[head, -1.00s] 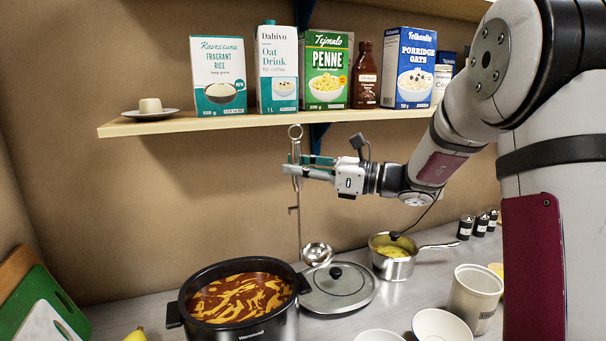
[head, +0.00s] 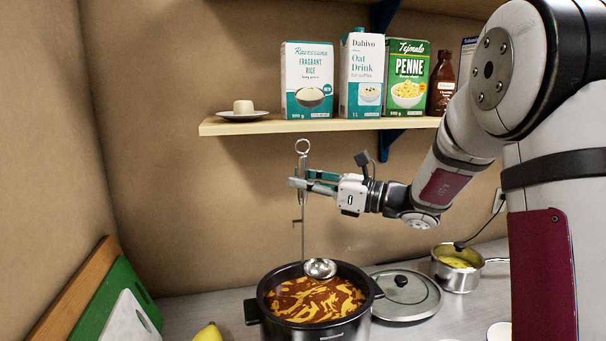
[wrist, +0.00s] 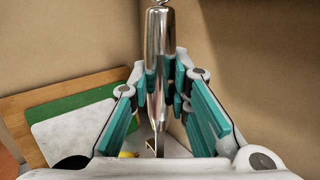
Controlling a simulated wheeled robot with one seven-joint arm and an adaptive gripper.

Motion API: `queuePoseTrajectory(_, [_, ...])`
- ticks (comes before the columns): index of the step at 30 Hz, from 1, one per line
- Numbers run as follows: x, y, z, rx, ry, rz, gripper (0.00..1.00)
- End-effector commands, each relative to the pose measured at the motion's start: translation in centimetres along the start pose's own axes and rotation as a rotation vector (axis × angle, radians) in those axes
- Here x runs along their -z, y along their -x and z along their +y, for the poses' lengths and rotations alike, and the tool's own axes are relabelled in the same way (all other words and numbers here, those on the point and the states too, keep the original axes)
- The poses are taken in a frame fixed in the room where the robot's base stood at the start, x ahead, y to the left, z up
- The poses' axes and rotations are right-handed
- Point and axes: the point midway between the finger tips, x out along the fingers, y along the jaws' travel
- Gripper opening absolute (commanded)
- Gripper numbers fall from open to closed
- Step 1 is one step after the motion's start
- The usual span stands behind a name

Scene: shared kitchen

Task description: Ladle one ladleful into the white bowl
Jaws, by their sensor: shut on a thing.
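My gripper (head: 303,184) is shut on the upper handle of the steel ladle (head: 320,268), which hangs upright with its hook ring above the fingers. In the wrist view the shiny ladle handle (wrist: 159,60) stands between the teal finger pads. The ladle's cup is over the back part of the black pot (head: 350,331), seemingly above the soup; its visible inside looks like bare metal. The pot holds red-orange soup (head: 315,299) with yellow swirls. A white rim (head: 499,333), apparently a bowl's, is cut off at the bottom right edge.
A glass-and-steel lid (head: 407,310) lies right of the pot, with a saucepan (head: 458,272) of yellow food behind. Green and white boards (head: 118,300) lean at the left near a yellow fruit (head: 208,333). A shelf (head: 225,127) with packages hangs above my gripper.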

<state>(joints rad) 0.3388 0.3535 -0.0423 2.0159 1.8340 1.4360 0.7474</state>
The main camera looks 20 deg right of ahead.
Motion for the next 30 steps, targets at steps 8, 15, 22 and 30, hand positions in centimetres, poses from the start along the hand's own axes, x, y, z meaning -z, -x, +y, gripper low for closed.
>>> queuePoseTrajectory(8, [3.2,0.1,-0.1,0.000,-0.002,0.000,0.00])
queuePoseTrajectory(15, [5.8,0.3,-0.1,-0.001,-0.002,0.000,0.00])
queuePoseTrajectory(22, [8.3,0.5,-0.1,0.000,-0.001,0.000,0.00])
queuePoseTrajectory(30, [11.2,0.7,-0.1,0.000,-0.002,0.001,0.00])
